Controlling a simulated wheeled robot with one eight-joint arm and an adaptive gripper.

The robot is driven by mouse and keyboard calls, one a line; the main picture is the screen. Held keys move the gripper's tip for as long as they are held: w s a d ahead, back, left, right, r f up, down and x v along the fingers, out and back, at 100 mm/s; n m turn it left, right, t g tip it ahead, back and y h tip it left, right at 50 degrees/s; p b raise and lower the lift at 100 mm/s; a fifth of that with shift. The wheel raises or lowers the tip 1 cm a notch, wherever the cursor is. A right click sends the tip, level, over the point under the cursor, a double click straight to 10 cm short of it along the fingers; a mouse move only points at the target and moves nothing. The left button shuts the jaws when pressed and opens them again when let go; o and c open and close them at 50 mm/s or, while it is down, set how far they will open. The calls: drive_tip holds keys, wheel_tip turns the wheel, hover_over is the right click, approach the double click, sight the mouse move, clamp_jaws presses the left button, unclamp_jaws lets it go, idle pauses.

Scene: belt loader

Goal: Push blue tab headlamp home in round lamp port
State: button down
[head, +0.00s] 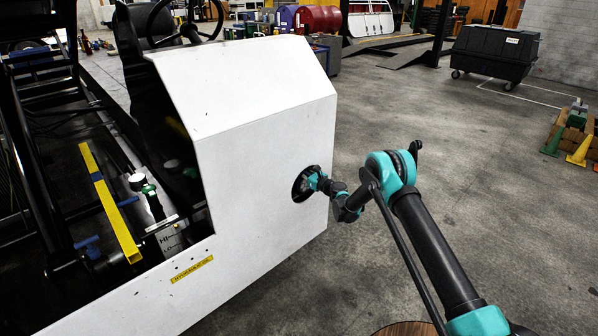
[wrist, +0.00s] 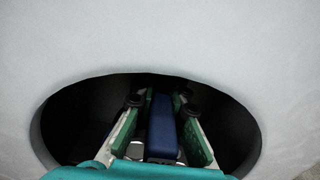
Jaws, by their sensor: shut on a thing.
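The round lamp port (head: 299,186) is a dark round opening in the white front panel of the belt loader. In the wrist view the port (wrist: 70,118) shows as a wide dark oval. My gripper (head: 312,182) reaches into it from the right. In the wrist view my gripper (wrist: 160,112) has its green-padded fingers inside the opening, one on each side of a blue tab (wrist: 161,128), and is shut on it. The headlamp body beyond the tab is mostly hidden in the dark. I cannot tell how deep it sits.
The white belt loader body (head: 255,95) fills the left and middle, with a yellow bar (head: 109,203) and a steering wheel (head: 187,22). Open concrete floor lies to the right.

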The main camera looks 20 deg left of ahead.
drive_tip(key=shift+w+a, duration=0.2)
drive_tip(key=shift+a, duration=0.25)
drive_tip(key=c, duration=1.5)
unclamp_jaws()
drive_tip(key=shift+o, duration=0.2)
drive_tip(key=v, duration=1.2)
drive_tip(key=shift+c, duration=0.4)
drive_tip(key=shift+d, duration=0.25)
drive_tip(key=shift+c, duration=1.2)
drive_tip(key=d, duration=0.1)
drive_tip(key=s+d+n, duration=0.2)
drive_tip(key=d, duration=0.1)
drive_tip(key=shift+d+f, duration=0.1)
drive_tip(key=shift+f, duration=0.2)
clamp_jaws()
drive_tip(key=shift+x, duration=2.85)
